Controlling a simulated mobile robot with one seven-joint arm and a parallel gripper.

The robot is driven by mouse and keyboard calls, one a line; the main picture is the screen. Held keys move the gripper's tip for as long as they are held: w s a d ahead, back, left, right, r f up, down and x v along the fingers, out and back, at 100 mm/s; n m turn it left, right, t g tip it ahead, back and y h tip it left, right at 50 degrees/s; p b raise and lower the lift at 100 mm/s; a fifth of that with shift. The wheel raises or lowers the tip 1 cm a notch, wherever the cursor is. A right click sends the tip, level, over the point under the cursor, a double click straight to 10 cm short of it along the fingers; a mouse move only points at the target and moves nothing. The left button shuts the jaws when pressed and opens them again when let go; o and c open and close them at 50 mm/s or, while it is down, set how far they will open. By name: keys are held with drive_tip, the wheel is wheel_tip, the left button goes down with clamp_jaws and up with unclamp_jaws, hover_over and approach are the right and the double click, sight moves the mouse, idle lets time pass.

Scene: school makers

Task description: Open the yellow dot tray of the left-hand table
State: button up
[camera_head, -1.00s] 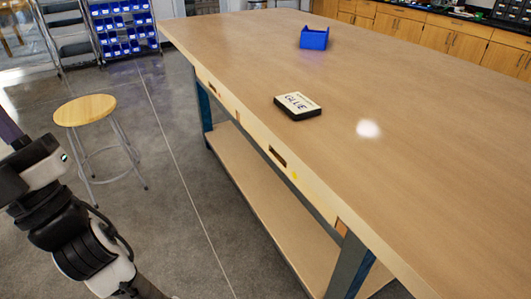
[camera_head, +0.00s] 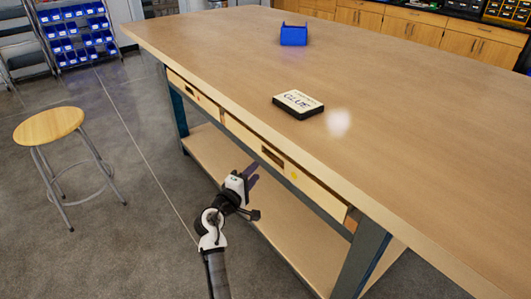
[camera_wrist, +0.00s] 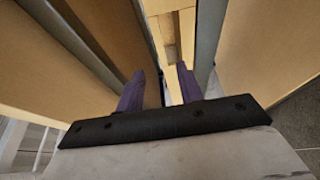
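The tray with the yellow dot (camera_head: 293,175) is a pale wooden drawer front under the near edge of the table (camera_head: 185,42). It has a dark rectangular handle slot (camera_head: 272,156) left of the dot. My gripper (camera_head: 252,173), with purple fingers, is in front of the table, a little left of and below the slot, and looks apart from it. In the wrist view my gripper (camera_wrist: 161,80) has a gap between its fingers and nothing visible held. Pale wood shows beyond the fingertips there; the yellow dot does not show.
Another drawer front (camera_head: 196,95) lies to the left. A lower shelf (camera_head: 215,160) and a dark table leg (camera_head: 362,258) are below. A GLUE box (camera_head: 298,104) and a blue bin (camera_head: 293,35) stand on the tabletop. A round stool (camera_head: 48,126) is at left; the floor between is clear.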

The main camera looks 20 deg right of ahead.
sight(273, 151)
drive_tip(key=x, duration=1.2)
drive_tip(key=shift+w+p, duration=0.2)
drive_tip(key=shift+p, duration=0.1)
clamp_jaws()
